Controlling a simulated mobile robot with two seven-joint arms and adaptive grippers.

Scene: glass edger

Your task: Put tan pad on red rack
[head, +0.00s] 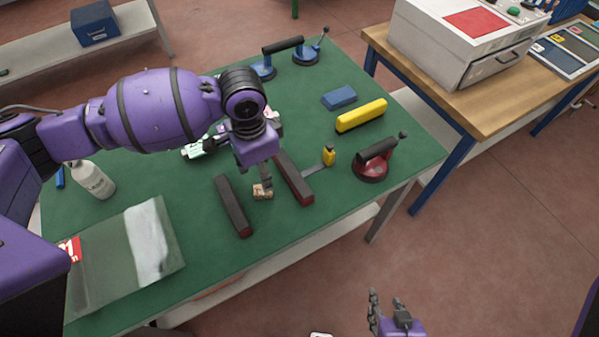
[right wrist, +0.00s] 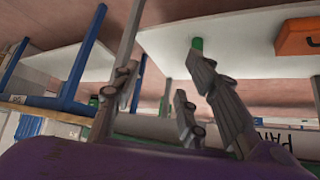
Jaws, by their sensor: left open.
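The tan pad (head: 262,192) is a small light-brown block on the green table top, between two dark-topped bars with red sides. These bars, left (head: 232,207) and right (head: 294,178), look like the red rack. My left gripper (head: 265,178) is directly over the tan pad, pointing down, with a finger close to it. Its jaws are open; the wrist hides part of them, and I cannot tell whether they touch the pad. My right gripper (head: 388,312) is low in front of the table, away from the objects. Its fingers are spread and empty in the right wrist view (right wrist: 165,95).
A yellow-handled scraper (head: 328,156) lies beside the right bar. A red suction lifter (head: 372,165), yellow block (head: 361,115), blue block (head: 339,97) and blue double suction lifter (head: 284,46) stand right and behind. A white bottle (head: 93,180) and glass sheet (head: 115,255) are left.

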